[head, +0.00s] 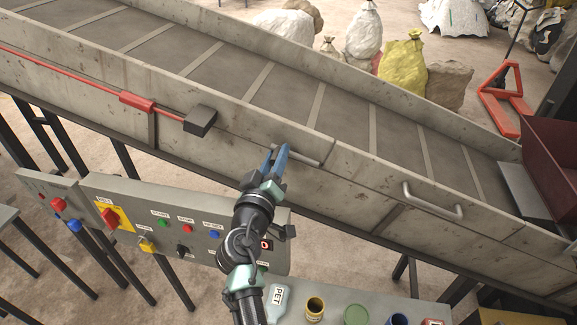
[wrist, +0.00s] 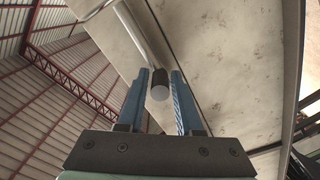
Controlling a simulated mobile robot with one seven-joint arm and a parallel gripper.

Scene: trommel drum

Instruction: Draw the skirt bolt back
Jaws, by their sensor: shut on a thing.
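The skirt bolt (head: 302,159) is a slim grey rod along the pale, stained side skirt (head: 345,165) of the conveyor in the head view. My gripper (head: 276,156) is at the left end of this rod, its blue fingers hiding part of it. A metal rod (wrist: 133,35) runs up behind that end. The bolt lies close along the skirt; how far it is drawn cannot be told.
A bent grey handle (head: 433,207) stands out from the skirt to the right. A red rod with a dark block (head: 200,121) is to the left. A control panel (head: 130,208) stands below, beside my arm. A bench (head: 378,312) with jars is at the bottom.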

